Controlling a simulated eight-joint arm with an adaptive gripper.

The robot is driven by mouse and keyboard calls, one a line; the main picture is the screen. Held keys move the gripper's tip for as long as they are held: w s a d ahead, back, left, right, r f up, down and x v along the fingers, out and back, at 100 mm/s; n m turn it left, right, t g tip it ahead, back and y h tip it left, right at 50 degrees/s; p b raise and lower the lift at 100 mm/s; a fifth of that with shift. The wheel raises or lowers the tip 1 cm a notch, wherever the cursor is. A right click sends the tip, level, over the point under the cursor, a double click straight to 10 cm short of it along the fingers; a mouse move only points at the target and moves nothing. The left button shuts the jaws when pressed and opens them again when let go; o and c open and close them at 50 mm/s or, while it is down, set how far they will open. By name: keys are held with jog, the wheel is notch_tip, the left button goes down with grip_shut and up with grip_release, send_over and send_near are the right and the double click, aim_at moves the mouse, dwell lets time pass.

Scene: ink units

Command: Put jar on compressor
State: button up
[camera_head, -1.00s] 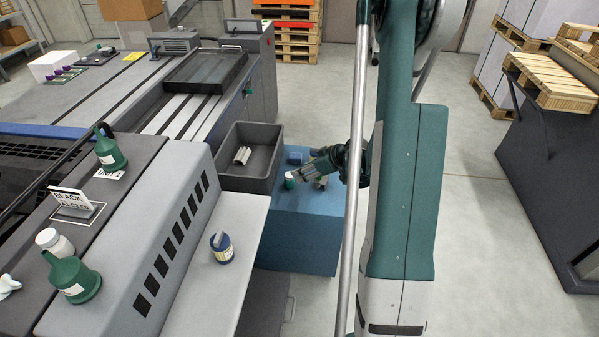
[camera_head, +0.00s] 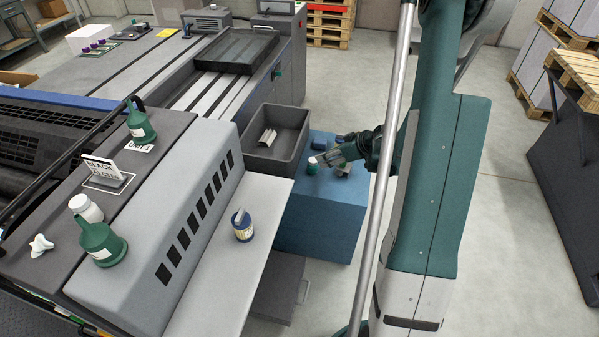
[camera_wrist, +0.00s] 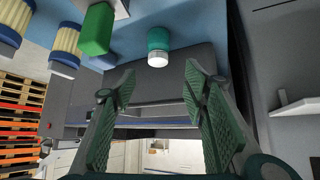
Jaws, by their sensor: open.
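A small green jar with a white lid (camera_head: 313,165) stands on the blue cabinet top (camera_head: 328,200); it also shows in the wrist view (camera_wrist: 158,45). My gripper (camera_head: 326,158) is right beside it in the head view. In the wrist view my gripper (camera_wrist: 160,85) is open and empty, its fingers spread on either side of the jar's line, with the jar beyond the tips. A grey vented box (camera_head: 207,20) stands on the far machine top; I cannot tell surely if it is the compressor.
A blue item (camera_head: 318,143) and a green block (camera_wrist: 97,30) are near the jar. A grey bin (camera_head: 270,138) stands left of the cabinet. A blue-labelled tub (camera_head: 242,226) stands on the white shelf. Green bottles (camera_head: 100,243) and a white jar (camera_head: 86,208) stand further left.

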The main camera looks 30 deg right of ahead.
jog(key=s+a+r+m+g+h, duration=0.1)
jog(key=s+a+r, duration=0.2)
jog(key=a+r, duration=0.75)
jog(key=s+a+r+m+g, duration=0.1)
jog(key=s+a+r, duration=0.2)
jog(key=a+r, duration=0.75)
jog(key=s+a+r+h, duration=0.1)
jog(key=s+a+r, duration=0.3)
jog(key=s+a, duration=0.3)
jog(key=s+a+r+m, duration=0.1)
jog(key=s+a+r, duration=0.2)
jog(key=s+a, duration=0.5)
jog(key=s, duration=0.5)
jog(key=shift+s+r+m+t+h, duration=0.3)
jog(key=shift+r+h, duration=0.1)
